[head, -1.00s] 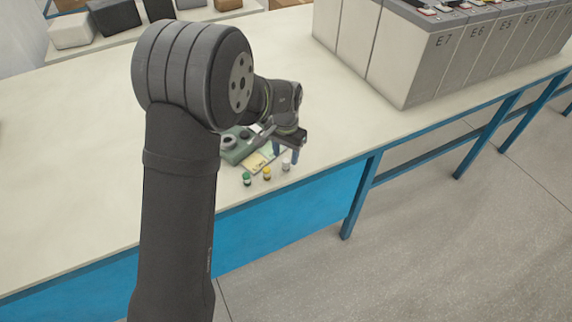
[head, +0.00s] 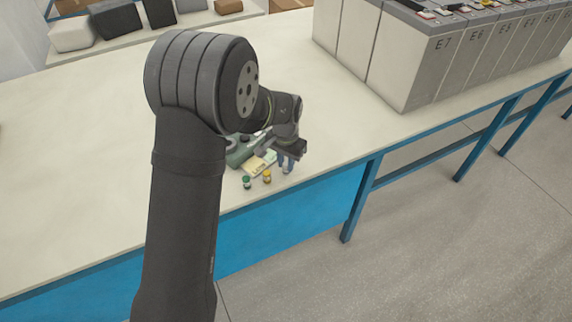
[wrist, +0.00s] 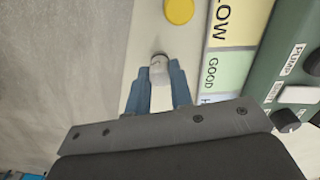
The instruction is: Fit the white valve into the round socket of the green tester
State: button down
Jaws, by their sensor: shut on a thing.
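The white valve (wrist: 159,72) is between the blue fingertips of my gripper (wrist: 160,88) in the wrist view. My gripper is shut on it, low over the table near its front edge. In the head view my gripper (head: 286,165) stands at the right end of the row of valves and hides most of the white one. The green tester (head: 238,153) lies behind and to the left, partly hidden by my arm. In the wrist view part of the tester (wrist: 297,70) shows at the right, with labels and a dark knob. I cannot make out its round socket there.
A yellow-topped valve (head: 267,177) and a green-topped valve (head: 246,182) stand left of my gripper. A card (head: 257,166) marked LOW and GOOD lies beside the tester. Large grey battery cases (head: 415,70) stand at the back right.

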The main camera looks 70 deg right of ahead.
jog(key=shift+r, duration=0.55)
notch_tip(320, 180, up, 3)
jog(key=shift+f, duration=0.1)
jog(key=s+a+r, duration=0.5)
jog(key=s+r, duration=0.2)
jog(key=s, duration=0.3)
jog(key=n, duration=0.5)
send_near(286, 163)
jog(key=w+a+r, duration=0.2)
jog(key=w+r, duration=0.4)
jog(key=w, duration=0.2)
jog(key=w+f, duration=0.2)
jog(key=w, duration=0.1)
jog(key=w+d+f, duration=0.1)
jog(key=w+f, duration=0.1)
jog(key=w, duration=0.2)
jog(key=w+d+f, duration=0.1)
jog(key=w+f, duration=0.1)
jog(key=w, duration=0.2)
jog(key=shift+d+f, duration=0.1)
jog(key=shift+f, duration=0.05)
jog(key=shift+w+f, duration=0.3)
jog(key=shift+f, duration=1.85)
